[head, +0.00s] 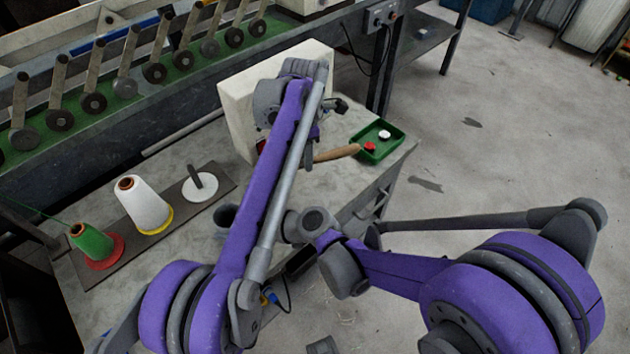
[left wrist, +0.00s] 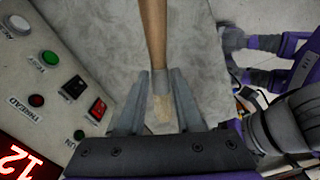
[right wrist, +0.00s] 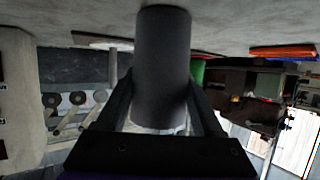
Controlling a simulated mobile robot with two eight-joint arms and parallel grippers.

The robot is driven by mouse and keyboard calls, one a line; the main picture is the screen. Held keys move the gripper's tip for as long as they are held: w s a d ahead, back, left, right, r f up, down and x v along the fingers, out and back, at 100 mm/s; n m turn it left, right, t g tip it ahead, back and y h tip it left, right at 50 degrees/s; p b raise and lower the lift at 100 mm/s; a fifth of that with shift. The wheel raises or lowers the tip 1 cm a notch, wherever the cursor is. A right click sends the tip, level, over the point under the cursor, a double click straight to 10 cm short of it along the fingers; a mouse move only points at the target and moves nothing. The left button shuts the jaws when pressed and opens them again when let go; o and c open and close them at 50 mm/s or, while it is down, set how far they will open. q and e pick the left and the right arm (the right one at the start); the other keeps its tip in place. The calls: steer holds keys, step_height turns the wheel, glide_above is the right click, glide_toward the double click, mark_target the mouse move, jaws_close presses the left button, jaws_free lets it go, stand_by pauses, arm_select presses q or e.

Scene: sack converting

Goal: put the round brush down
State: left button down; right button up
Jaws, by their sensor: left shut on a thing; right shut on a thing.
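The round brush (head: 337,153) has a brown wooden handle; its pale bristles show in the left wrist view (left wrist: 162,112). My left gripper (left wrist: 162,80) is shut on it near the bristle end. In the head view, the handle sticks out to the right from my left gripper (head: 309,154), its end close to the green tray. I cannot tell whether it touches the table. My right gripper (right wrist: 162,95) is shut on a dark grey cylinder (right wrist: 162,50), which also shows over the table in the head view (head: 225,214). The left arm hides most of the right gripper.
The green tray (head: 398,147) with a red and a white piece stands at the table's right end. A cream control box (head: 235,100) with buttons stands behind the left gripper. A white cone (head: 146,207), a green cone (head: 90,242) and a white disc (head: 199,187) stand at left.

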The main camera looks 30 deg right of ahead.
mark_target(307, 188)
arm_select(q)
step_height(307, 188, down, 9)
steer(key=shift+r, duration=0.1)
stand_by(0.3)
steer(key=shift+f, duration=0.2)
steer(key=c, duration=0.6)
jaws_free()
steer(key=shift+r, duration=0.1)
step_height(307, 188, up, 12)
steer(key=shift+r, duration=0.1)
